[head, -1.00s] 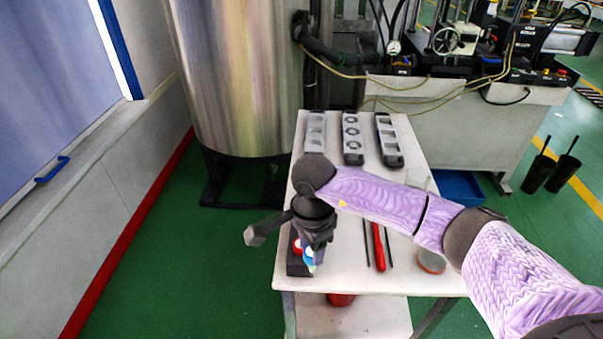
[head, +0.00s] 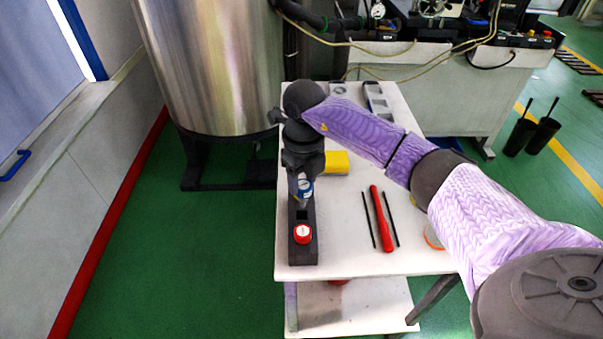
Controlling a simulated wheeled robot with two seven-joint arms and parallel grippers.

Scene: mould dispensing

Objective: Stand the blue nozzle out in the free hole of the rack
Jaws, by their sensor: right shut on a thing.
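The blue nozzle (head: 307,188) is upright in my right gripper (head: 302,180), which is shut on it with the fingers pointing down. The nozzle is over the back part of the dark rack (head: 304,252). Its lower end shows close to a dark opening in the rack top; I cannot tell whether it touches or enters. My gripper and wrist hide the back end of the rack. My left gripper is not in view.
The rack stands at the left front of a white table (head: 345,257). A red tool (head: 380,218) lies to the right between thin black rods. Grey trays (head: 375,98) stand at the back, partly behind my arm.

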